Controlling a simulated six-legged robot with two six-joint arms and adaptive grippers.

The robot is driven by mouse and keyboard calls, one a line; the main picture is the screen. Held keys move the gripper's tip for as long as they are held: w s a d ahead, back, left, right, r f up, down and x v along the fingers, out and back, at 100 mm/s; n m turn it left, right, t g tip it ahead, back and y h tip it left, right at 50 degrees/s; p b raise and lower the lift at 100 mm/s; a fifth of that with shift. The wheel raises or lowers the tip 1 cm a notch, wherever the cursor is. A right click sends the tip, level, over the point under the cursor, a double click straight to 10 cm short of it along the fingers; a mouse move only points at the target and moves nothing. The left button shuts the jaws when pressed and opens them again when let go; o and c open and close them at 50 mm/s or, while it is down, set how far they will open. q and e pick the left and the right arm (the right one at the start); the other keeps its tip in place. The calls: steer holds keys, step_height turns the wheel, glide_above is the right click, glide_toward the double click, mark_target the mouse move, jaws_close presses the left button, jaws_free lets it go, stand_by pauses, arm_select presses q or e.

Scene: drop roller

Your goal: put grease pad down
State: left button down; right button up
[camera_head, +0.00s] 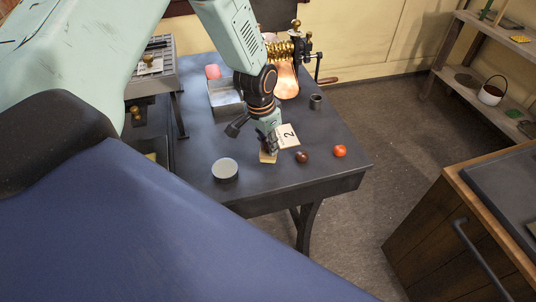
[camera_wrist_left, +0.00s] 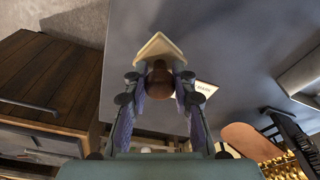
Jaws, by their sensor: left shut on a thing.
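The grease pad is a cream, flat-faced piece (camera_head: 267,157) with a rounded brown handle (camera_wrist_left: 159,80). It shows below the fingers of my left gripper (camera_head: 268,143) in the head view. In the left wrist view, the left gripper (camera_wrist_left: 159,95) is shut on the brown handle. The cream pad (camera_wrist_left: 158,46) sticks out beyond the fingertips. The pad is over or at the dark table (camera_head: 205,155), near its front edge. I cannot tell if it touches the tabletop. My right gripper is not in view.
A brown round thing (camera_head: 302,157), a red ball (camera_head: 340,151) and a round grey tin (camera_head: 225,170) are close by. A metal tray (camera_head: 224,98) and a copper-and-brass device (camera_head: 286,80) stand behind.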

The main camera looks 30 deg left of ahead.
mark_target(268, 153)
arm_select(q)
steer(key=shift+w+d+f, duration=0.15)
steer(key=shift+w+f, duration=0.1)
steer(key=shift+f, duration=0.45)
steer(key=shift+s+f+b, duration=0.2)
steer(key=shift+f+b, duration=0.15)
steer(key=shift+f, duration=0.75)
steer(key=shift+s+f, duration=0.1)
steer(key=shift+f, duration=0.2)
steer(key=shift+w, duration=0.2)
steer(key=shift+f, duration=0.25)
steer(key=c, duration=1.5)
jaws_free()
steer(key=o, duration=0.4)
steer(key=shift+s+r, duration=0.15)
steer(key=shift+s, duration=0.05)
steer(key=shift+w, duration=0.2)
